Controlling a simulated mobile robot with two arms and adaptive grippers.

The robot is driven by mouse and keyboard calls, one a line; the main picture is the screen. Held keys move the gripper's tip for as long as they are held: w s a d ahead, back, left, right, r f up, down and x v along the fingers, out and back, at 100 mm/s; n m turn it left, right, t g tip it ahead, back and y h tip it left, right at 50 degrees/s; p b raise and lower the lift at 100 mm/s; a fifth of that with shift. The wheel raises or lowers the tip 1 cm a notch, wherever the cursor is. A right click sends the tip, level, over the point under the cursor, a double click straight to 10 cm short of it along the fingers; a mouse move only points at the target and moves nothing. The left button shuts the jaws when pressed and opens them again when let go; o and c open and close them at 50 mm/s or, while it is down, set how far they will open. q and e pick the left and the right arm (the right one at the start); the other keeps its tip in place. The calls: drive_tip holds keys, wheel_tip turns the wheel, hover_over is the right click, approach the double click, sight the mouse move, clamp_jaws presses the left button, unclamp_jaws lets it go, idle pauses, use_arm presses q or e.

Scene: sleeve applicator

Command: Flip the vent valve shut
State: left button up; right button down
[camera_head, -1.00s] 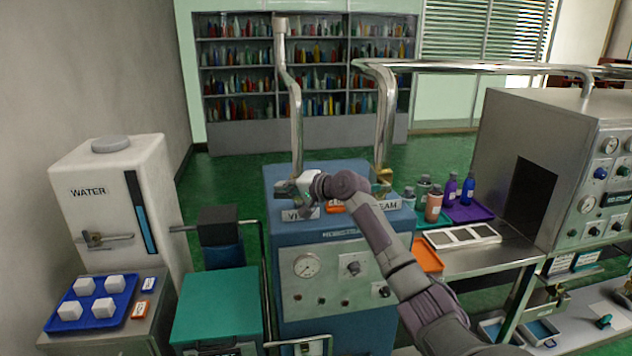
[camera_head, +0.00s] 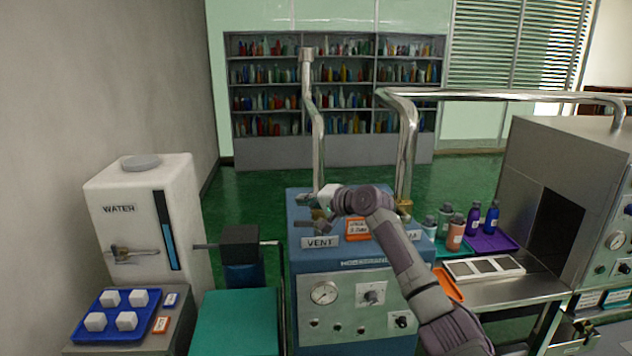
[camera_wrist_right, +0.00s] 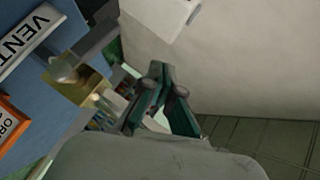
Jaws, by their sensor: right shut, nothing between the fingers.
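The vent valve (camera_head: 320,214) sits at the foot of the left upright pipe, above the VENT label (camera_head: 320,242) on the blue machine. Its grey lever (camera_head: 303,224) reaches out to the left, across the line of the pipe. In the right wrist view the brass valve body (camera_wrist_right: 88,88) and the grey lever (camera_wrist_right: 95,40) show close up, left of the fingers. My right gripper (camera_wrist_right: 165,82) is shut and empty, and appears apart from the lever. In the head view it is just behind and above the valve, its fingers partly hidden. My left gripper is in neither view.
A second upright pipe (camera_head: 408,150) rises at the machine's right. An orange-framed card (camera_head: 358,229) stands beside the VENT label. A white water tank (camera_head: 145,220) and a blue tray (camera_head: 118,332) of white cubes are at left. Bottles stand on a bench at right.

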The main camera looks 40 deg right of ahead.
drive_tip(key=s+a+r+b, duration=0.3)
drive_tip(key=s+r, duration=0.2)
drive_tip(key=r, duration=0.1)
drive_tip(key=shift+s, duration=0.4)
drive_tip(key=shift+a, duration=0.1)
